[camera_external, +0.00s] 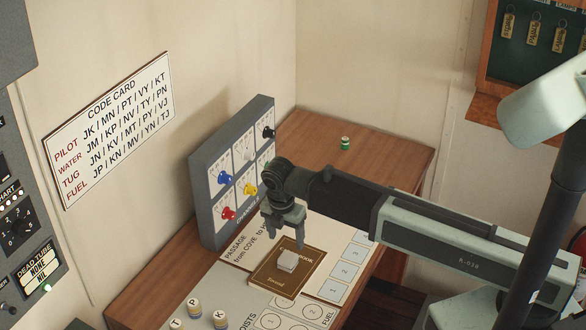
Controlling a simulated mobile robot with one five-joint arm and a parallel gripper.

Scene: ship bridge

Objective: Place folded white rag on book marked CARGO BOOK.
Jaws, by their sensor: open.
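A small folded white rag (288,260) rests on the brown book (269,283) on the desk. The book's upper lettering is partly hidden by my gripper and the rag; only part of a word ending in "BOOK" shows. My gripper (285,241) points down just above and behind the rag in the picture. Its fingers are apart, with nothing seen between them. The rag appears clear of the fingers.
A grey switch panel (207,173) with coloured knobs stands left of my gripper. Lettered round pieces (193,308) stand at the front left. Printed sheets (345,262) surround the book. A small green item (345,143) stands at the back; the desk around it is clear.

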